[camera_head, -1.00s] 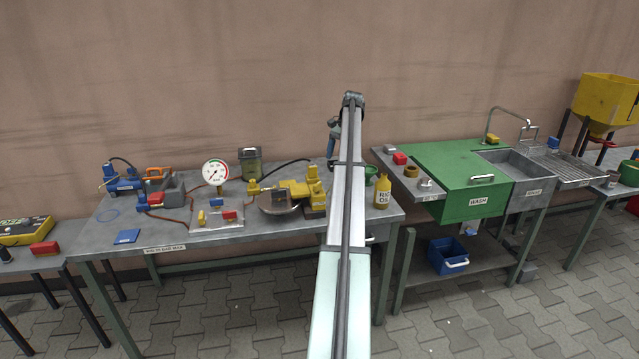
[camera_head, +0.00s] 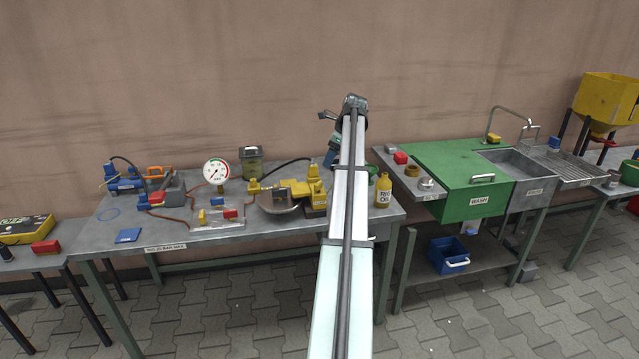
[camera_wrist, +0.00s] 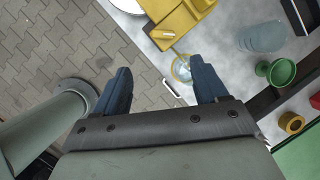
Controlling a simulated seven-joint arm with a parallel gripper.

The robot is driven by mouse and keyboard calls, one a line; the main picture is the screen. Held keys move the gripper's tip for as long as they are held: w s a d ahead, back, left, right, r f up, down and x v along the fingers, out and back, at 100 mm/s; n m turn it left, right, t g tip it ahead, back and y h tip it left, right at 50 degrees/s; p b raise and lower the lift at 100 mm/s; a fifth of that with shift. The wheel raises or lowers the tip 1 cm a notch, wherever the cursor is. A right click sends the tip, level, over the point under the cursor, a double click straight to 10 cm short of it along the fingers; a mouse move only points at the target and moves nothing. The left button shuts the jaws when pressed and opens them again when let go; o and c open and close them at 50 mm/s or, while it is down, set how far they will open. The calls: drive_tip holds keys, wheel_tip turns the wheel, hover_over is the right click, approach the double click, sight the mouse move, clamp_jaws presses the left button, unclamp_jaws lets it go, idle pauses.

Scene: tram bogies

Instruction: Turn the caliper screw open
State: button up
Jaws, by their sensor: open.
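The yellow caliper (camera_head: 295,188) sits on the grey bench around a dark round disc (camera_head: 280,200). In the wrist view the caliper (camera_wrist: 178,22) is at the top, beyond my fingertips. A small pale metal piece (camera_wrist: 162,34) shows on it; I cannot tell whether this is the screw. My gripper (camera_wrist: 160,80) is open and its two dark blue fingers are apart, with nothing held between them. It is above the bench's front edge, apart from the caliper. In the head view my arm partly hides the wrist and the bench behind it.
A yellow oil bottle (camera_head: 383,190) stands right of my arm. A green funnel-like cup (camera_wrist: 275,72) and a brown ring (camera_wrist: 291,123) show at the wrist view's right. A pressure gauge (camera_head: 216,172) and hoses stand left of the caliper. The floor is free in front.

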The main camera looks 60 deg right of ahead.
sight(319, 183)
drive_tip(key=w+f+m, duration=0.1)
drive_tip(key=f, duration=0.3)
drive_tip(key=w+f+m, duration=0.1)
drive_tip(key=w+f, duration=0.1)
drive_tip(key=f, duration=0.2)
drive_tip(key=w+f, duration=0.2)
drive_tip(key=f, duration=0.2)
drive_tip(key=shift+w+d+f+m, duration=0.1)
drive_tip(key=shift+w+f+m, duration=0.1)
drive_tip(key=shift+f+m, duration=0.2)
drive_tip(key=shift+c, duration=0.3)
drive_tip(key=c, duration=1)
